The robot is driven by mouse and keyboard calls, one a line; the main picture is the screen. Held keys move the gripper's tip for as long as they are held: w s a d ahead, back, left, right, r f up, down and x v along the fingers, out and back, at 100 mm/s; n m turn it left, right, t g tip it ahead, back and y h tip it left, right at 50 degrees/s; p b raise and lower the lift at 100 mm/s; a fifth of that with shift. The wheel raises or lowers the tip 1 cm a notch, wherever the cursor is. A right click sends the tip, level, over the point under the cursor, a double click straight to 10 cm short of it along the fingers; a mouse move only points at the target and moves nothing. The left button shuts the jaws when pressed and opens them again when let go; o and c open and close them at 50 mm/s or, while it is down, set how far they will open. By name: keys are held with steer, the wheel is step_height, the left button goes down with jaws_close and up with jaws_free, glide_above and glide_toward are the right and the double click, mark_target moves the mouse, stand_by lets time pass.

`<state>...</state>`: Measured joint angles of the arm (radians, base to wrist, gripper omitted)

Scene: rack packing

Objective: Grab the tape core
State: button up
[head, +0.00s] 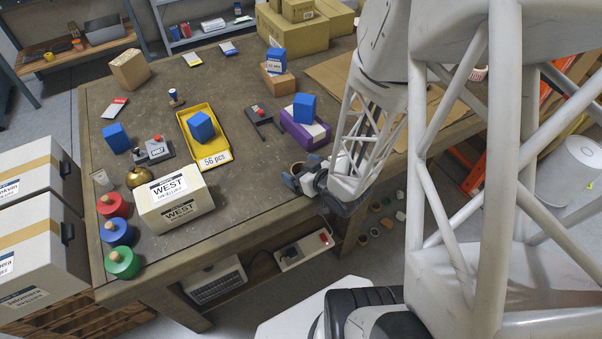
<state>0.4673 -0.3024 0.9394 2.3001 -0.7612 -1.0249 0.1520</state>
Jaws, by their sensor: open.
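The tape core (297,168) looks like a small brown ring near the front edge of the workbench, just right of centre. My gripper (299,178) is low over that edge, right at the tape core. Its jaws are open, and the core shows just beyond or between the fingers. The gripper hides the near side of the core, and I cannot tell whether a finger touches it.
A white WEST box (174,203) stands left along the front edge. A purple tray (306,136) with a blue block is behind the gripper. A yellow tray (188,125) holds another blue block. Bare bench (240,165) lies between the box and gripper.

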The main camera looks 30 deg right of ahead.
steer(key=shift+c, duration=0.2)
steer(key=c, duration=0.9)
steer(key=shift+r, duration=0.1)
steer(key=shift+c, duration=0.2)
step_height(320, 180, up, 18)
stand_by(0.6)
